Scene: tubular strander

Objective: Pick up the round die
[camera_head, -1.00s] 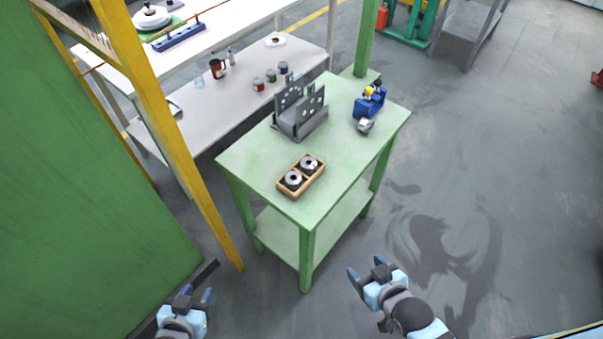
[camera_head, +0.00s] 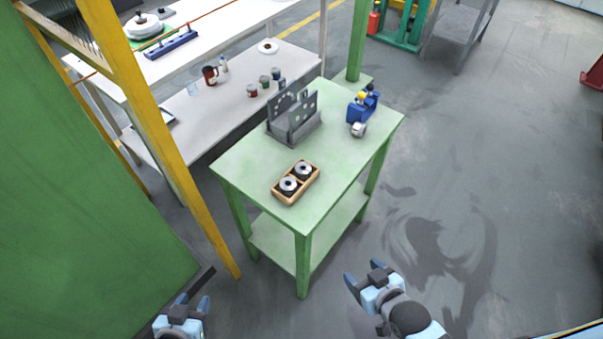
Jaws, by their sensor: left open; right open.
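Two round dies, metallic discs with dark centres, sit in a small wooden box (camera_head: 283,199) near the front of the green table. One is the nearer left die (camera_head: 289,184), the other the farther right die (camera_head: 303,169). Each lies in its own compartment. My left gripper (camera_head: 192,301) is open and empty at the bottom left, low in front of the table and left of it. My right gripper (camera_head: 361,277) is open and empty at the bottom, right of the table's front leg. Both are well apart from the box.
On the green table (camera_head: 235,166) stand a grey slotted metal bracket (camera_head: 293,120) and a blue device (camera_head: 360,110). A yellow post (camera_head: 163,127) and green panel (camera_head: 75,220) rise at the left. A white workbench (camera_head: 230,116) with cans is behind. The floor at right is free.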

